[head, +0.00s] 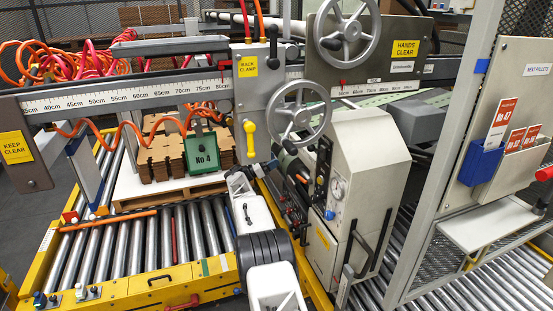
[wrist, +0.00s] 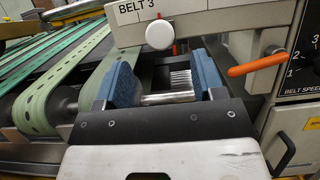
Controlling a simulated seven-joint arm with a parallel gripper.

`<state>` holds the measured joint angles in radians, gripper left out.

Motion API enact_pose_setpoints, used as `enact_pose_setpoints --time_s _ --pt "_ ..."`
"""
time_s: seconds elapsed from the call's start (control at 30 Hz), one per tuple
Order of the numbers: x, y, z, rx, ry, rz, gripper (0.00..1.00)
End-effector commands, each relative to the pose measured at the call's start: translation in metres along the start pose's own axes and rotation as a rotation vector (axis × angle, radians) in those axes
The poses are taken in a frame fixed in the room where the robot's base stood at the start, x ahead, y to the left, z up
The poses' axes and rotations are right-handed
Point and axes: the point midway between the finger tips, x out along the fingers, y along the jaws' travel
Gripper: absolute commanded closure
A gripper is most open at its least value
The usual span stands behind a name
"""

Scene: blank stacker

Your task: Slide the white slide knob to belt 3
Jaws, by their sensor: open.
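The white slide knob (wrist: 159,34) is a round knob at the lower edge of a pale panel in the wrist view. The printed label "BELT 3" (wrist: 137,6) is just above and to the left of it. A thin red mark shows just right of the knob. My gripper (wrist: 165,72) is open, with its blue pads apart and nothing held between them. The knob appears beyond and above the gap between the pads, apart from both. In the head view my arm reaches toward the grey-white machine, and I cannot make out the knob there.
An orange lever handle (wrist: 257,64) sticks out right of the knob, beside the belt speed dial (wrist: 274,50). Green perforated belts (wrist: 60,90) run at the left. In the head view, a handwheel (head: 299,112) and the machine housing (head: 365,155) stand close to my arm.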

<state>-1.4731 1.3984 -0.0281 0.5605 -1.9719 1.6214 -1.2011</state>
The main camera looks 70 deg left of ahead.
Motion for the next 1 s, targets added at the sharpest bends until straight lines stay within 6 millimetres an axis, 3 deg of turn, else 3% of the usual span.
enact_pose_setpoints --time_s 0.57,1.0 --pt "0.000 0.001 0.001 0.028 0.003 0.016 0.38" --pt "0.014 0.012 0.008 0.337 0.077 0.178 0.38"
